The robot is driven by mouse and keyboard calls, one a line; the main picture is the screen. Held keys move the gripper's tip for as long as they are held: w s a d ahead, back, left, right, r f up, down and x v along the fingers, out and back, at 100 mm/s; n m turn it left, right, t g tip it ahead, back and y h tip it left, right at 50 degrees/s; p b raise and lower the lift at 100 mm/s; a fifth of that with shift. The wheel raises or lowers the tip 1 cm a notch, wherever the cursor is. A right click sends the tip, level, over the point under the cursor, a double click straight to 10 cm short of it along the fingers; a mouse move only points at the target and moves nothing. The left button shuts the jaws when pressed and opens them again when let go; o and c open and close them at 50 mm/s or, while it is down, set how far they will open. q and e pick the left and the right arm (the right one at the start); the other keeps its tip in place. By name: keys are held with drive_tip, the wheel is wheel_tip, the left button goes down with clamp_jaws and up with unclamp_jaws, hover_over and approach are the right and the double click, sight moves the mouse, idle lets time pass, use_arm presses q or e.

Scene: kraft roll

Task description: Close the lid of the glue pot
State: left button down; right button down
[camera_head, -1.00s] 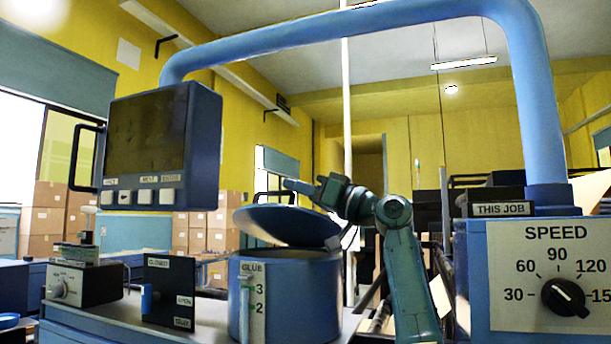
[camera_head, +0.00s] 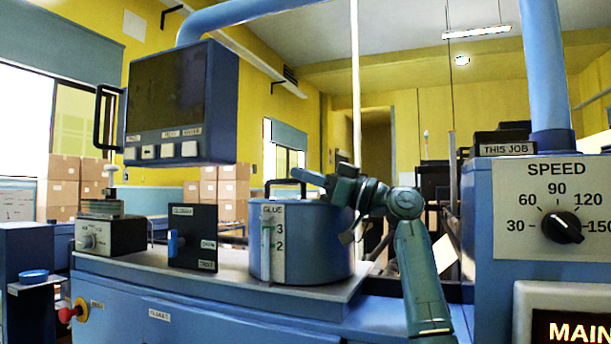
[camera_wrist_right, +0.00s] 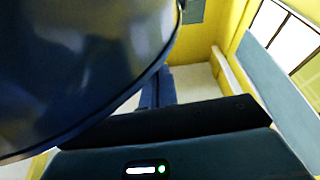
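The glue pot (camera_head: 318,250) is a blue drum with a GLUE level scale on its front, standing on the machine's top. Its lid is seen almost edge-on and lies low and about level at the rim; whether it is fully seated I cannot tell. The lid's black handle (camera_head: 285,183) stands up above the rim. My right gripper (camera_head: 305,178) is just above the pot's right part, close to the handle, fingers pointing left. Its finger opening cannot be made out. In the right wrist view a dark blue, glossy round surface fills the upper left. My left gripper is not in view.
A screen box (camera_head: 178,105) hangs at the left. A black switch panel (camera_head: 192,237) and a small knob box (camera_head: 108,236) stand left of the pot. The SPEED panel (camera_head: 555,210) is at the right. A blue pipe (camera_head: 545,80) rises above it.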

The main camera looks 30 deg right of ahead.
drive_tip(key=shift+w+a+f, duration=0.1)
drive_tip(key=shift+w+f, duration=0.05)
drive_tip(key=shift+f, duration=0.2)
drive_tip(key=shift+r, duration=0.1)
drive_tip(key=shift+r, duration=0.35)
use_arm(q)
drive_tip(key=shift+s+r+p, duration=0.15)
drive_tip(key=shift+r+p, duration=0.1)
drive_tip(key=shift+p, duration=0.55)
use_arm(e)
wheel_tip(320, 180, up, 10)
drive_tip(key=shift+f, duration=0.2)
